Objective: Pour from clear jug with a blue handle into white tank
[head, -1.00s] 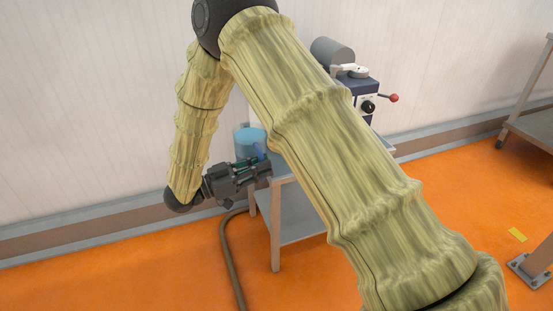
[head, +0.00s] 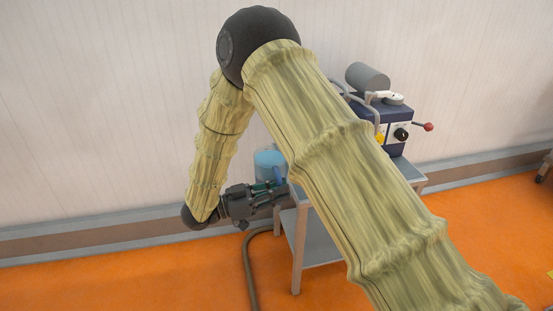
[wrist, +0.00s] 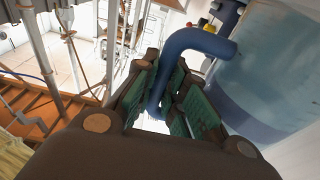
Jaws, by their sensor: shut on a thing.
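The clear jug (head: 268,160) with bluish contents shows in the head view, just beyond my gripper (head: 280,191) and partly behind my arm. In the wrist view the jug's wall (wrist: 282,65) fills the upper right. Its blue handle (wrist: 200,40) runs down between the green-padded fingers of my gripper (wrist: 168,82), which is shut on it. The jug looks about upright in the head view. I cannot tell whether its base touches the grey stand. I cannot make out a white tank for sure; my arm hides part of the scene.
A grey stand (head: 320,250) holds a dark blue machine (head: 402,125) with a grey cylinder (head: 367,76), a white round part (head: 394,98) and a red-knobbed lever (head: 428,127). A hose (head: 249,275) lies on the orange floor. The wall is close behind.

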